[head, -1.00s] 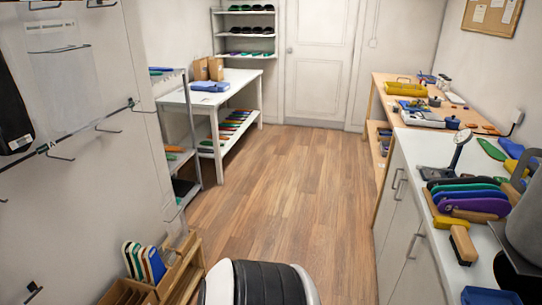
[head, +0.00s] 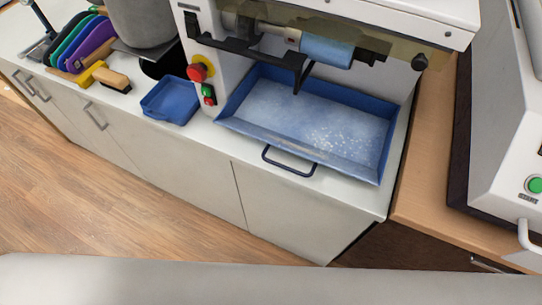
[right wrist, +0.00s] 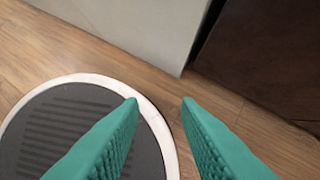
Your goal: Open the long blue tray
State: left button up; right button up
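The long blue tray (head: 310,122) lies under the roller of a white machine on the white counter in the head view. It looks dusted with pale powder inside. Its dark handle (head: 289,161) sticks out from the front, over the counter's edge. My right gripper (right wrist: 160,100) shows in the right wrist view as two teal fingers set well apart, with nothing between them. It is above the floor, away from the tray. My left gripper is not in view.
A small blue tray (head: 171,101), a brush (head: 111,79) and a red stop button (head: 197,72) are left of the long tray. A white machine (head: 510,150) with a green button stands on a wooden bench at right. Wooden floor (head: 90,195) is clear at left.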

jog(key=w+a+r+m+t+y+b, duration=0.2)
jog(key=w+a+r+t, duration=0.35)
jog(key=w+r, duration=0.35)
jog(key=m+t+y+b, duration=0.3)
jog(key=m+t+y, duration=0.4)
jog(key=t, duration=0.3)
send_near(281, 165)
jog(key=p+x, duration=0.3)
jog(key=x, duration=0.7)
jog(key=shift+w+f, duration=0.1)
jog(key=shift+f, duration=0.1)
grip_shut()
